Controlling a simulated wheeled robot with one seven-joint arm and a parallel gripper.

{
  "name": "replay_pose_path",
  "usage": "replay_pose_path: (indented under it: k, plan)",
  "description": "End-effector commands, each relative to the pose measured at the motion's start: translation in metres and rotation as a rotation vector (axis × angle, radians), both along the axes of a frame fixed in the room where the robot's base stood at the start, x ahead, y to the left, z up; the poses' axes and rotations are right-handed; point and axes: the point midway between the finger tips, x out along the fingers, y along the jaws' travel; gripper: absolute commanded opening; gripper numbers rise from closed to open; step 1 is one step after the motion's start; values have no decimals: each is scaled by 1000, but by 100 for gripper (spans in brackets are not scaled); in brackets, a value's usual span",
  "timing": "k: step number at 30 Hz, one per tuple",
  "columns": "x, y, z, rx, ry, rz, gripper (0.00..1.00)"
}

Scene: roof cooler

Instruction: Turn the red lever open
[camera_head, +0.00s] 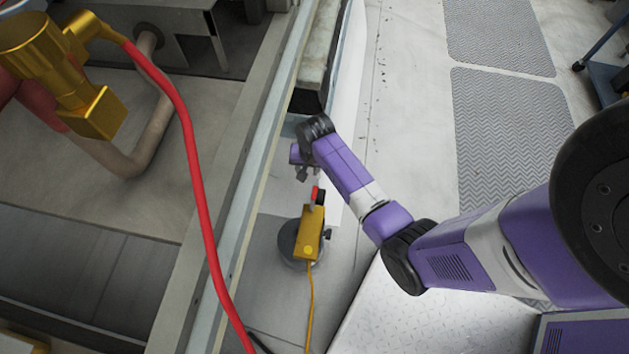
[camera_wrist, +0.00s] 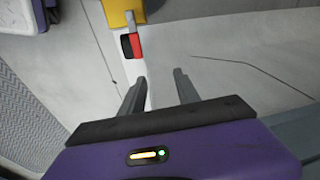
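A small red and black piece (camera_head: 317,194), which looks like the red lever's handle, sits at the top end of a yellow box (camera_head: 309,232). In the wrist view the red piece (camera_wrist: 131,45) is at the end of a short grey stem on the yellow box (camera_wrist: 122,10). My gripper (camera_head: 302,173) is just above and left of the red piece in the head view. In the wrist view the fingers of my gripper (camera_wrist: 161,76) are apart with nothing between them. The red piece lies ahead of the left finger and appears apart from it.
The yellow box stands on a grey round base (camera_head: 287,240), with a yellow cable (camera_head: 309,300) running down from it. A metal rail (camera_head: 232,195) runs along the left. A red hose (camera_head: 190,150) and gold fitting (camera_head: 95,112) lie beyond it. Open floor (camera_head: 410,130) is at right.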

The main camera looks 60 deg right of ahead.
Motion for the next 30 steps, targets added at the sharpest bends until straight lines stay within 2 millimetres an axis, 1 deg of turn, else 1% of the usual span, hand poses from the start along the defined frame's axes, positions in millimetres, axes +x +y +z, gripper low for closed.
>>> replay_pose_path:
  k: [1,3,7,11,18,21,25,30]
  plan:
    - [-9,2,-2,34,54,-32,38]
    - [-22,8,-6,70,114,-66,38]
    - [-34,14,-12,100,167,-96,38]
    - [-35,15,-25,104,173,-99,38]
    - [-35,14,-63,102,170,-99,38]
    - [-35,15,-75,102,170,-98,38]
    - [-34,15,-85,101,170,-97,38]
    - [-34,15,-88,101,168,-97,38]
